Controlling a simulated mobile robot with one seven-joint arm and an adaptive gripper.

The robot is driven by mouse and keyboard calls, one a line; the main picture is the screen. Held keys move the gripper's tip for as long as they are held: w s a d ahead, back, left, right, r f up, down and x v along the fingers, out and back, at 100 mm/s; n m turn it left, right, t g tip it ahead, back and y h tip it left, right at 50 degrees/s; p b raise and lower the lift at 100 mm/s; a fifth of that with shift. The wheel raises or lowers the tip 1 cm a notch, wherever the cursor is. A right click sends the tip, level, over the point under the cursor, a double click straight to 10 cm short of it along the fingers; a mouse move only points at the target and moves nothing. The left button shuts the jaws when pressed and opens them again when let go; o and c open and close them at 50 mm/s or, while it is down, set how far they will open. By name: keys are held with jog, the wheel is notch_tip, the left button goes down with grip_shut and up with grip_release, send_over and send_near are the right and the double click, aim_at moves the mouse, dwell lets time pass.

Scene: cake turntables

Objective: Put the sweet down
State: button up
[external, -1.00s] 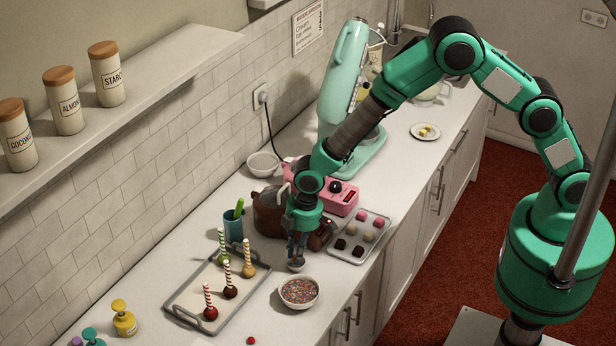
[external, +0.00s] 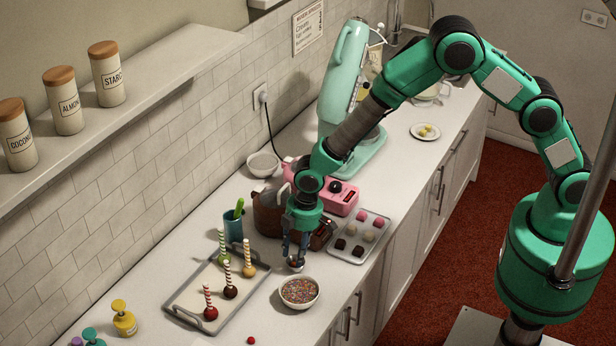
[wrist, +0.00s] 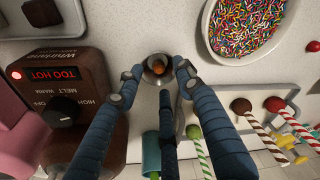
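In the external view, the sweet (external: 296,264) shows only as a small dark and orange spot under my gripper (external: 296,260), behind the sprinkle bowl. My gripper (wrist: 158,74) has its fingers spread around the holder, with fingertips on both sides and a further finger below in the picture.
A bowl of sprinkles (external: 299,292) is close in front. A brown melting pot (external: 268,212) stands behind. A tray of cake pops (external: 188,298) lies left, a tray of sweets (external: 373,249) right. A red sweet (external: 251,340) lies near the front.

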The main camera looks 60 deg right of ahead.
notch_tip(320, 180, up, 7)
jog(key=p, duration=0.2)
dwell(0.3)
jog(key=shift+f, duration=0.1)
dwell(0.4)
jog(key=s+d+r+m+t+b, duration=0.1)
jog(key=s+d+r+b, duration=0.1)
jog(key=s+d+r, duration=0.4)
jog(key=s+d+r+m+b, duration=0.2)
jog(key=d+r, duration=0.7)
jog(key=r, duration=0.1)
jog(key=s+d+r+m+t+b, duration=0.15)
jog(key=s+d+r, duration=0.25)
jog(key=d+r, duration=0.4)
jog(key=s+d+r+m+b, duration=0.1)
jog(key=s+d, duration=0.3)
jog(key=s, duration=0.4)
jog(key=s+d+r+m+t+b, duration=0.1)
jog(key=s+d+m+b, duration=0.1)
jog(key=s+d, duration=0.3)
jog(key=s+d+r+m+t+h+b, duration=0.1)
jog(key=s+d+b, duration=0.2)
jog(key=s, duration=1)
jog(key=shift+d, duration=0.9)
